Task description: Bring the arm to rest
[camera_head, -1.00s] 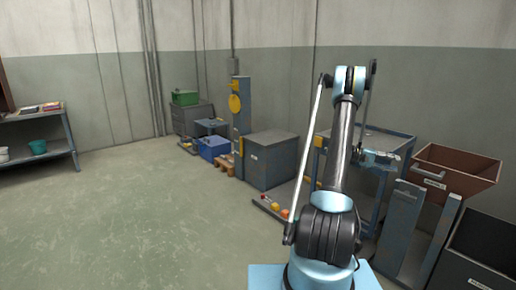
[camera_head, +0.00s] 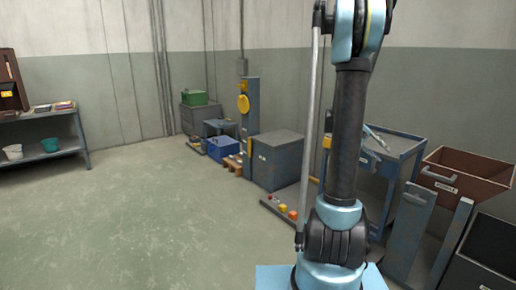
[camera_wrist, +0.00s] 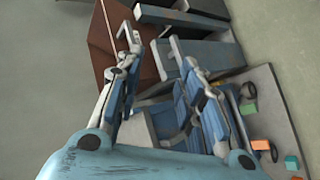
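My arm (camera_head: 347,130) stands raised in the right half of the head view, and its upper part runs out of the top edge. In the wrist view my gripper (camera_wrist: 152,42) shows two fingers spread apart, with nothing held between them. The brown bin and grey panels show behind the fingers. The fingers are not clearly visible in the head view.
A blue cart (camera_head: 400,145), a brown bin (camera_head: 470,172) and a dark bin (camera_head: 490,250) stand close at the right. A grey cabinet (camera_head: 277,160) and a low board with coloured blocks (camera_head: 282,208) lie left of my arm. The floor (camera_head: 150,220) at left is clear.

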